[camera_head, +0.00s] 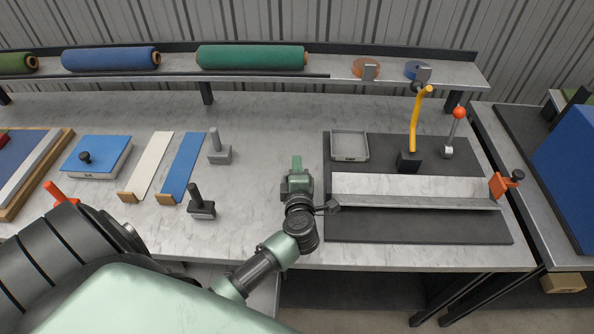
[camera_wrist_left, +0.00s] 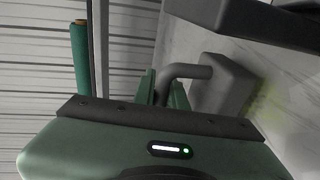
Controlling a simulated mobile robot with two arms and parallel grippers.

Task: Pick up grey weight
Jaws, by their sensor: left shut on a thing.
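My left gripper (camera_head: 297,178) is over the middle of the bench, left of the dark mat. In the left wrist view it is shut on the bent handle of a grey weight (camera_wrist_left: 225,88), whose block lies to the right of the fingers. In the head view I cannot make out this held weight; the gripper hides it. I cannot tell whether it touches the bench. Another grey weight (camera_head: 219,153) with an upright handle stands to the left of the gripper. A darker weight (camera_head: 202,209) stands nearer me. My right gripper is not in view.
A dark mat (camera_head: 420,229) on the right bears a grey tray (camera_head: 349,132), a yellow-handled tool (camera_head: 415,130) and a pale metal bar (camera_head: 400,188). Blue (camera_head: 182,160) and cream strips (camera_head: 150,160) lie left. Turf rolls, including a green one (camera_head: 250,57), rest on the back shelf.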

